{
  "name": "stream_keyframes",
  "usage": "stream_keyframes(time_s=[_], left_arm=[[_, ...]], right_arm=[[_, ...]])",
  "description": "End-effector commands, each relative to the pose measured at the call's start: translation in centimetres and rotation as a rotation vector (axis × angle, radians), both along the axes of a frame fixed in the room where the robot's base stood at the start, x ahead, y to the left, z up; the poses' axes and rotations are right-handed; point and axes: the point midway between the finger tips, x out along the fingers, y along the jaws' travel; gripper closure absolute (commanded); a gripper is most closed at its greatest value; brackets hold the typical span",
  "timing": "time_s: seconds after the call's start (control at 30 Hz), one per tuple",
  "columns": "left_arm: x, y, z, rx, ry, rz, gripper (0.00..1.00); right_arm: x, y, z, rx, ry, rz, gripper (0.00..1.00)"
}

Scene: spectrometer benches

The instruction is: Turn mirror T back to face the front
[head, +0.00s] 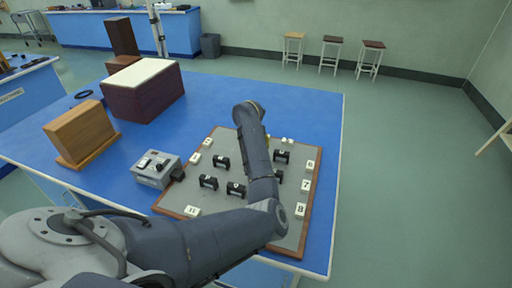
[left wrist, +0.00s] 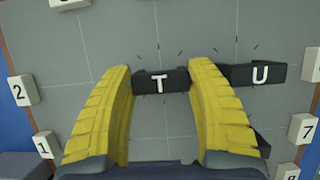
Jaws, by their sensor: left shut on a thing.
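Mirror T (left wrist: 160,83), a small black block with a white T on top, stands on the grey board (head: 225,215). My left gripper (left wrist: 162,70) has its yellow fingers on either side of mirror T and is shut on it. The block lies almost level across the wrist picture. In the head view my arm hides mirror T, and only a bit of yellow finger shows. Mirror U (left wrist: 260,74) stands just right of the right finger, which overlaps its left end in the wrist view. My right gripper is not in view.
Other black mirrors (head: 236,189) stand on the board, close around my arm. White numbered blocks (head: 300,210) line its edges. A grey box with a black nozzle (head: 153,172) stands left of the board. A wooden block (head: 80,133) and a dark box (head: 145,95) stand farther back.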

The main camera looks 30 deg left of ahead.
Motion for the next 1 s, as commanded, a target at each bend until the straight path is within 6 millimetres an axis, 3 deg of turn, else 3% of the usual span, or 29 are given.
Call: stream_keyframes(time_s=[0.5,0.53,0.7,1.0], left_arm=[[-0.03,0.04,-0.05,0.002,0.002,-0.016,0.72],[-0.03,0.04,-0.05,0.002,0.001,-0.015,0.39],[-0.01,0.03,-0.04,0.002,0.001,-0.015,0.19],[-0.04,-0.01,0.13,0.001,0.0,-0.015,0.18]], right_arm=[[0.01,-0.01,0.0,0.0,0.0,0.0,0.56],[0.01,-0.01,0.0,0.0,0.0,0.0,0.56],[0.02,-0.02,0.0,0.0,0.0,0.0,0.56],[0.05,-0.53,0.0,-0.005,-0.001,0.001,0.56]])
